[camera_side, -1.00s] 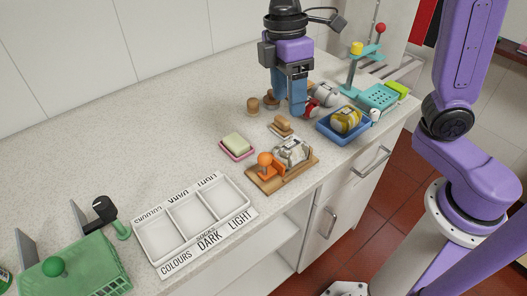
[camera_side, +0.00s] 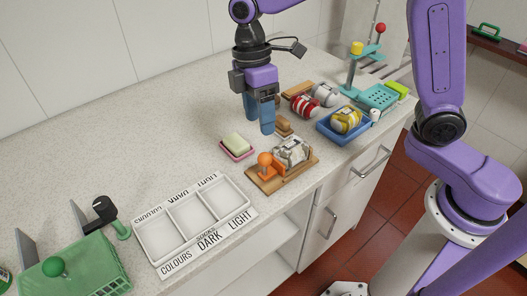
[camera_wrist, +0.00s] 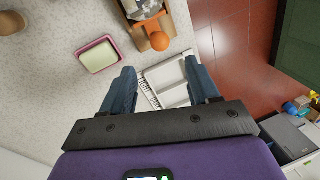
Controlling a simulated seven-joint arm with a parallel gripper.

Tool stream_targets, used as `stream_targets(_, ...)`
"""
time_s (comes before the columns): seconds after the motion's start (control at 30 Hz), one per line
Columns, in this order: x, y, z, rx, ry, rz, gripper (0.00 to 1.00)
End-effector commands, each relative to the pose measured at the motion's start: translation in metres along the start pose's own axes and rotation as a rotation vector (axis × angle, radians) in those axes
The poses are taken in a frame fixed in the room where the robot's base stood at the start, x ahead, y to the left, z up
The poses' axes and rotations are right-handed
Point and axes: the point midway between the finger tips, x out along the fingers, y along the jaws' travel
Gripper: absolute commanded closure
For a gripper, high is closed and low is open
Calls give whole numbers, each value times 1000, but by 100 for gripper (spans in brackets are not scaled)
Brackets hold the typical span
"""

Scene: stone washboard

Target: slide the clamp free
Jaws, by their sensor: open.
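A wooden board (camera_side: 262,182) lies on the counter and bears a grey-and-white bundle (camera_side: 292,152). An orange clamp with a round knob (camera_side: 265,159) stands at the bundle's left end. In the wrist view the orange knob (camera_wrist: 159,41) shows near the top, just beyond my fingertips, with the bundle (camera_wrist: 146,8) cut off by the frame edge. My gripper (camera_side: 259,119) is open and empty, above the counter behind the board. In the wrist view my gripper (camera_wrist: 160,72) has its fingers spread, with nothing between them but the view below.
A soap bar (camera_side: 237,142) on a pink dish lies left of the board. A three-part tray (camera_side: 192,238) labelled LIGHT, DARK and COLOURS is front left. A blue tray (camera_side: 326,128) with a yellow bundle, and a red bundle (camera_side: 304,104), are behind right.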

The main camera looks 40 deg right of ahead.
Motion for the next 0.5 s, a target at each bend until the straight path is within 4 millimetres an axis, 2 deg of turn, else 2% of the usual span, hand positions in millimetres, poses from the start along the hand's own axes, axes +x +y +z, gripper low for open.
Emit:
stream_targets(0.3, 60, -1, 1, 1, -3, -4, 40)
stream_targets(0.5, 86, 0, 1, 0, -2, -2, 40)
